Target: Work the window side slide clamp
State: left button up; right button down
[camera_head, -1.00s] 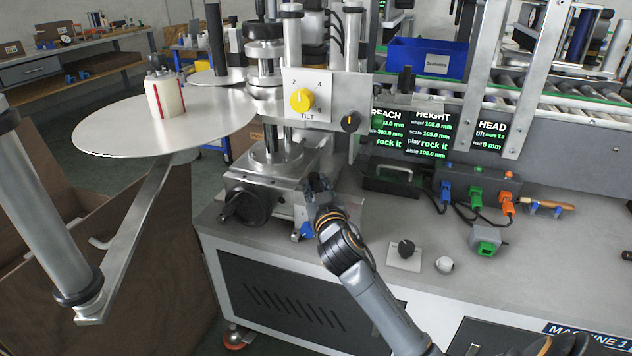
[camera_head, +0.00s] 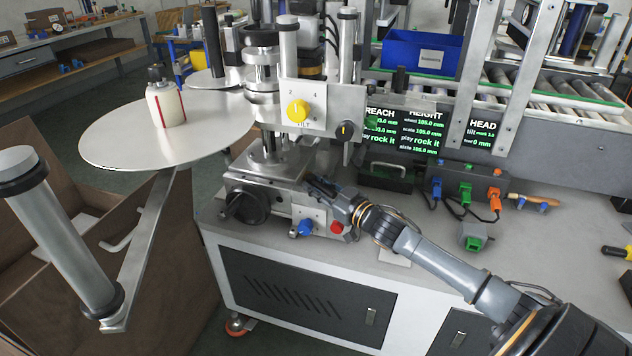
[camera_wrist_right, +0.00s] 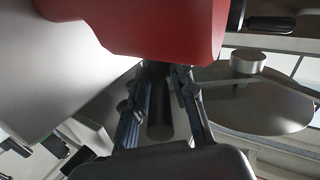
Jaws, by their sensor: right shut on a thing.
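My right gripper (camera_head: 318,184) reaches in from the right against the right side of the metal slide base (camera_head: 268,172) under the column. In the right wrist view my gripper (camera_wrist_right: 162,90) is shut on a dark cylindrical handle (camera_wrist_right: 160,122), which lies between the two fingers. In the head view the gripper hides this handle, so I cannot tell how the clamp sits. A blue knob (camera_head: 305,227) and a red knob (camera_head: 337,227) are on the base's front plate, below the gripper. A large red part (camera_wrist_right: 160,28) fills the top of the wrist view. My left gripper is not in view.
A black handwheel (camera_head: 248,207) is left of the front plate. The tilt plate with its yellow knob (camera_head: 298,111) stands above my gripper.

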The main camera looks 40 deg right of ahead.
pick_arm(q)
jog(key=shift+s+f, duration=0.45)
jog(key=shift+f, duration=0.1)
pick_arm(e)
jog(key=shift+w+d+r+n+y, duration=0.1)
jog(key=shift+d+r+n+y, duration=0.2)
jog(key=shift+n+y, duration=0.5)
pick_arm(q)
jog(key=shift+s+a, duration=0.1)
pick_arm(e)
jog(key=shift+g+y, duration=0.3)
jog(key=shift+y, duration=0.1)
jog(key=c, duration=1.3)
grip_release()
jog(key=shift+f, duration=0.15)
jog(key=shift+s+d+f, duration=0.1)
jog(key=shift+s+f, duration=0.05)
jog(key=shift+s, duration=0.3)
jog(key=v, duration=1.1)
jog(key=shift+d, duration=0.1)
